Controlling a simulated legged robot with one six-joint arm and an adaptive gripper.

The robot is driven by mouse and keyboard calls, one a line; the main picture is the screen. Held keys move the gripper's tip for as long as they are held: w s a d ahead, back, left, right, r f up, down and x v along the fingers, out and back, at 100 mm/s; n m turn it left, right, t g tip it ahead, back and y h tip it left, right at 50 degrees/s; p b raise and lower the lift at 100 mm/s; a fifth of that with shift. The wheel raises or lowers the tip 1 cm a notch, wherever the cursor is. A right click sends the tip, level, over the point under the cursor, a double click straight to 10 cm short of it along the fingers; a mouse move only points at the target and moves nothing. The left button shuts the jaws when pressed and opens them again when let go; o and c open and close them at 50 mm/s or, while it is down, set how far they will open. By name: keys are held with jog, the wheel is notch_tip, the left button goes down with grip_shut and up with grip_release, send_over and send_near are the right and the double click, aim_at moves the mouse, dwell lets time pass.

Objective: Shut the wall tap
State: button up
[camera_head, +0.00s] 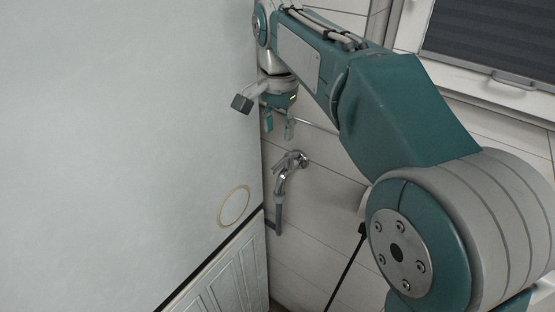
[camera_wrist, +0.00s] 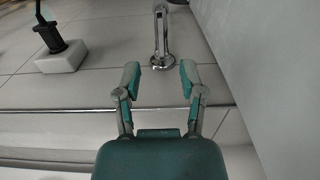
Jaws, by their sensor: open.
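The wall tap (camera_head: 288,170) is a chrome fitting on the tiled wall, with a grey hose or spout hanging down from it. It sits just right of the large white panel. In the wrist view the tap (camera_wrist: 162,40) shows as a chrome stem with a round wall flange, beyond the fingertips. My gripper (camera_head: 279,128) hangs above the tap in the head view, apart from it. In the wrist view my gripper (camera_wrist: 160,78) has its two fingers spread with nothing between them. I cannot tell the position of the tap's handle.
A large white panel (camera_head: 130,120) fills the left side, close to my gripper. A thin metal rail (camera_head: 318,125) runs along the wall. A white block with a black plug (camera_wrist: 60,57) is on the wall. A window with a dark blind (camera_head: 490,40) is upper right.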

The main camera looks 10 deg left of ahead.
aim_at(277, 164)
notch_tip(277, 164, down, 9)
jog(key=shift+a+r, duration=0.1)
jog(key=shift+a, duration=0.05)
grip_shut()
